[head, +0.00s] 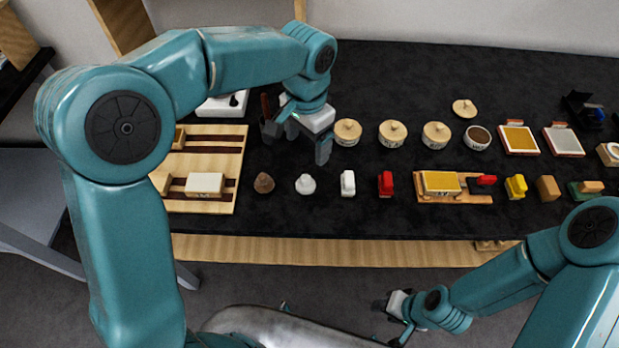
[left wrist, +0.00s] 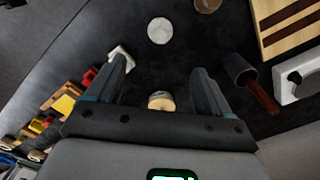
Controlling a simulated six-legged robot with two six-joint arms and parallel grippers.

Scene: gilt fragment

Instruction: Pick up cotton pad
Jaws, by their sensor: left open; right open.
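A small white rounded piece with a raised top (head: 305,184), which looks like the cotton pad, sits on the black table between a brown piece (head: 264,183) and a white upright piece (head: 347,183). It also shows as a white disc at the top of the left wrist view (left wrist: 160,30). My left gripper (head: 297,142) is open and empty above the table, behind the white rounded piece. In the left wrist view its fingers (left wrist: 162,70) are spread, with the disc beyond the tips. My right gripper (head: 389,316) is open and empty, low in front of the table.
Several lidded pots (head: 392,134) stand right of my left gripper. A dark cup with a brown handle (left wrist: 240,75) stands close to it. A slotted wooden board (head: 213,146) lies left. A red piece (head: 386,183) and a wooden tray (head: 455,198) are further right.

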